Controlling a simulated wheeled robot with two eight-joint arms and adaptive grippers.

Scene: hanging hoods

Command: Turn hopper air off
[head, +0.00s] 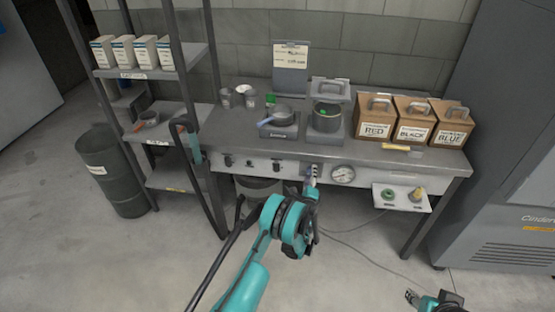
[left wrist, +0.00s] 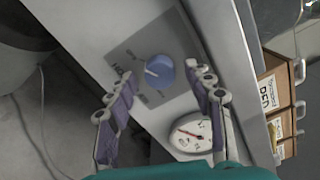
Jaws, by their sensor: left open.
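A round blue knob (left wrist: 160,71) sits on a grey labelled plate (left wrist: 122,47) on the bench's front panel. A white pointer mark on it points to the picture's left in the left wrist view; the plate's lettering is too small to read. My left gripper (left wrist: 158,78) is open, with its two fingers on either side of the knob in that view. I cannot tell whether they touch it. In the head view my left gripper (head: 311,182) is at the front panel and mostly hides the knob. My right gripper (head: 412,297) shows only partly at the bottom right.
A round gauge (head: 343,174) is right of the knob; it also shows in the left wrist view (left wrist: 188,134). Other dark knobs (head: 276,165) line the panel on the left. A white box with buttons (head: 401,197) hangs at right. Pots and cardboard boxes (head: 374,121) stand on the bench.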

